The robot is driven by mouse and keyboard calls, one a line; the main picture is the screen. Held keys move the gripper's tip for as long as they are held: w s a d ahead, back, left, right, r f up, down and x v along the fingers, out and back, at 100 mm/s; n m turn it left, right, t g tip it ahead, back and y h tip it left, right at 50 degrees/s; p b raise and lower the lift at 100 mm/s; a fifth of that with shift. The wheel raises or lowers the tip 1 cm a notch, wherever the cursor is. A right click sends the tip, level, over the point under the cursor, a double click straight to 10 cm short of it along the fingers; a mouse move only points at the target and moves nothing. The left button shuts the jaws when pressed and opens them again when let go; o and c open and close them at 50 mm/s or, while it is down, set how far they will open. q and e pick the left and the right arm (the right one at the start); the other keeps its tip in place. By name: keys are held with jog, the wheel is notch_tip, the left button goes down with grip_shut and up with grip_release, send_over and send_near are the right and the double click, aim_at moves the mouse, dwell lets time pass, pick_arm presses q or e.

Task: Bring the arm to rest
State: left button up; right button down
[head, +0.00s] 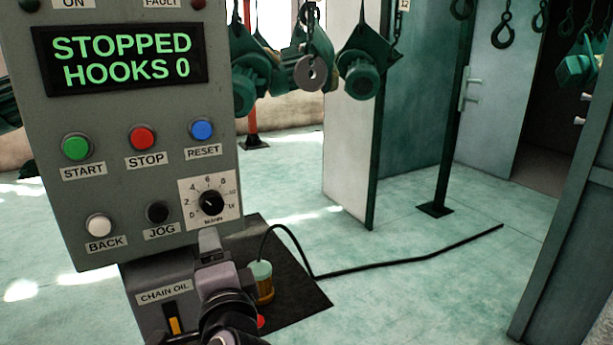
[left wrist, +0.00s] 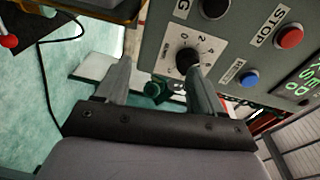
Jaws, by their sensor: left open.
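My left arm rises from the bottom of the head view. Its gripper (head: 209,240) is just below the speed dial (head: 211,203) on the grey control panel (head: 110,120). In the left wrist view, the same gripper (left wrist: 157,70) is open, with two spread fingers and nothing between them. The dial (left wrist: 188,59) shows just beyond the tip of one finger; I cannot tell whether they touch. The panel's display (head: 122,60) reads STOPPED, HOOKS 0. My right gripper is in neither view.
A black cable (head: 400,262) crosses the floor. Green hoists (head: 362,72) hang behind. Floor to the right of the mat is mostly clear.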

pick_arm(q)
jog(key=s+a+f+n+g+h, duration=0.2)
jog(key=s+a+f+g, duration=0.15)
jog(key=f, duration=0.65)
jog(key=s+a+f+n+g+h, duration=0.1)
jog(key=s+f+n+g+h, duration=0.25)
jog(key=s+f, duration=0.65)
jog(key=s+a+f+n+g+h, duration=0.1)
jog(key=s+f+n+g+h, duration=0.3)
jog(key=s, duration=0.9)
jog(key=w+d+f+t, duration=0.2)
jog(key=w+f+t, duration=0.3)
jog(key=f, duration=0.5)
jog(key=shift+w+d+t+h, duration=0.35)
jog(key=shift+w+t, duration=0.05)
jog(key=shift+w, duration=0.05)
